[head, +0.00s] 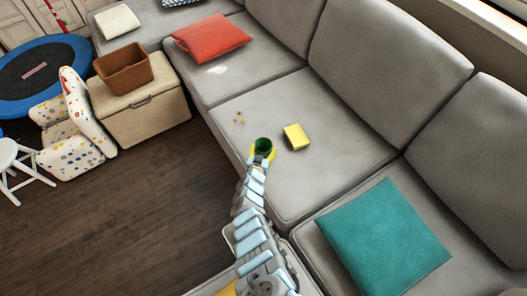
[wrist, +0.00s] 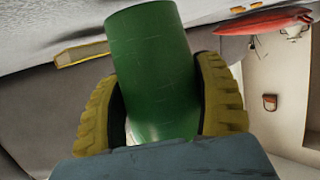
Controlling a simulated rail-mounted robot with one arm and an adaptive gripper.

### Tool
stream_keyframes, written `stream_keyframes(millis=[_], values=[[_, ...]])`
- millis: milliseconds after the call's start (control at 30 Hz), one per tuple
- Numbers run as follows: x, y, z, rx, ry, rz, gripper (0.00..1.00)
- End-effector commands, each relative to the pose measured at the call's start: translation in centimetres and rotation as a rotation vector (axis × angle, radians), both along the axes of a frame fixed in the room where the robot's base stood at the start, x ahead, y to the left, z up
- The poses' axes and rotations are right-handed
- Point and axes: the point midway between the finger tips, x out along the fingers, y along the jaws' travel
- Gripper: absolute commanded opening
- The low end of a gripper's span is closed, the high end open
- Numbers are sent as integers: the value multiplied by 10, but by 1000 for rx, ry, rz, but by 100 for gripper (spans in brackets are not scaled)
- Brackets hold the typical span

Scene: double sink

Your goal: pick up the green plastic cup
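The green plastic cup (head: 263,145) is near the front edge of the grey sofa seat in the head view, its open top facing up. My gripper (head: 262,155) is at the cup, with its yellow fingers on either side. In the wrist view the cup (wrist: 155,70) stands between the two ridged yellow fingers of my gripper (wrist: 160,105), which appear closed against its sides. The cup's lower end is hidden behind the gripper body. I cannot tell whether the cup touches the seat.
A yellow box-like object (head: 296,136) lies on the seat right of the cup. Several small orange-brown bits (head: 239,117) lie behind-left. A teal cushion (head: 383,235) is front right, a red cushion (head: 211,38) farther back. A beige ottoman (head: 140,108) bears a brown basket (head: 123,70).

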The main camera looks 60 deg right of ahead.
Motion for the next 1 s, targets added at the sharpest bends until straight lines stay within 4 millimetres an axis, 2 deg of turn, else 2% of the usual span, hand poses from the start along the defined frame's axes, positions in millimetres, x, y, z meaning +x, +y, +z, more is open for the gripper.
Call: stream_keyframes(millis=[467,667,1000], values=[[0,0,6,0,0,0,37],[0,0,28,1,2,1,37],[1,0,75,-1,1,3,37]])
